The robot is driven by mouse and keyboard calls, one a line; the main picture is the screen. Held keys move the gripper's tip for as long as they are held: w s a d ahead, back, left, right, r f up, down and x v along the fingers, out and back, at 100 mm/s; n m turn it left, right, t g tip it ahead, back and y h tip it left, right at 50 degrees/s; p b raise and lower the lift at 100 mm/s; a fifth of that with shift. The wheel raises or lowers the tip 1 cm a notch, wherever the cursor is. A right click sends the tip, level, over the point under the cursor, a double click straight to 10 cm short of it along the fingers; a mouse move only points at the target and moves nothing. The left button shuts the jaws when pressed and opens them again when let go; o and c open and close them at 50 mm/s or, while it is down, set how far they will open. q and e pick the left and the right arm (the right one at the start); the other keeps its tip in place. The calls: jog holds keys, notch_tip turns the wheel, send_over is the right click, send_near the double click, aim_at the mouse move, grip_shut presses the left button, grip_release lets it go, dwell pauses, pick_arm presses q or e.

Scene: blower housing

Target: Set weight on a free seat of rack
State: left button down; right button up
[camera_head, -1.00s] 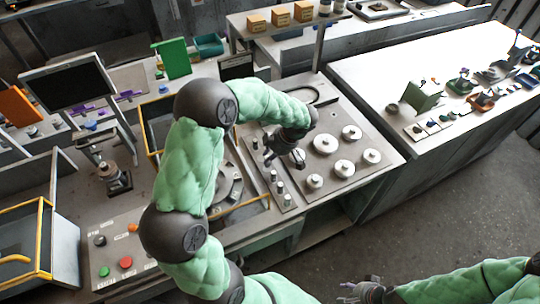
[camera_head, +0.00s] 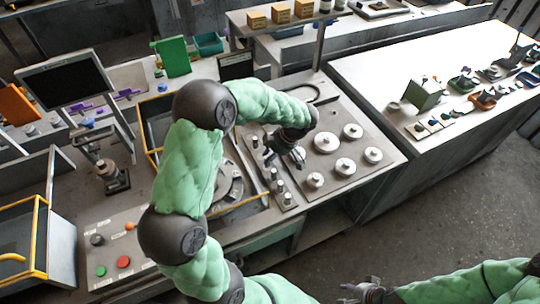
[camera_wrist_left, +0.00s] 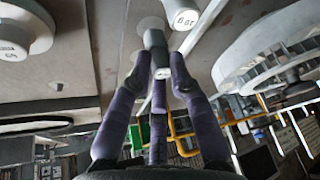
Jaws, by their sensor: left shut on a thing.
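My left gripper (camera_head: 291,157) is above the left part of the grey plate. In the left wrist view its purple fingers (camera_wrist_left: 155,65) are shut around a small grey cylindrical weight (camera_wrist_left: 155,42). The narrow rack (camera_head: 262,162) lies left of the disc weights and carries a row of small weights, including one at its front (camera_head: 287,198). Part of the rack is hidden by my gripper. I cannot tell whether the held weight touches the rack. My right gripper (camera_head: 358,291) is empty at the bottom, fingers apart.
Several white disc weights (camera_head: 345,167) stand on the plate right of my left gripper. A round device (camera_head: 229,185) lies to the left. A control panel with red and green buttons (camera_head: 123,262) is at front left. A white table (camera_head: 400,60) stands right.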

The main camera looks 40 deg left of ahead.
pick_arm(q)
jog(key=shift+f, duration=0.15)
jog(key=shift+f+b, duration=0.2)
jog(key=shift+b, duration=0.35)
jog(key=shift+f, duration=0.15)
dwell(0.3)
jog(key=c, duration=1.1)
grip_release()
jog(key=shift+o, duration=0.2)
jog(key=shift+r, duration=0.2)
notch_tip(320, 180, up, 7)
jog(key=p, duration=0.2)
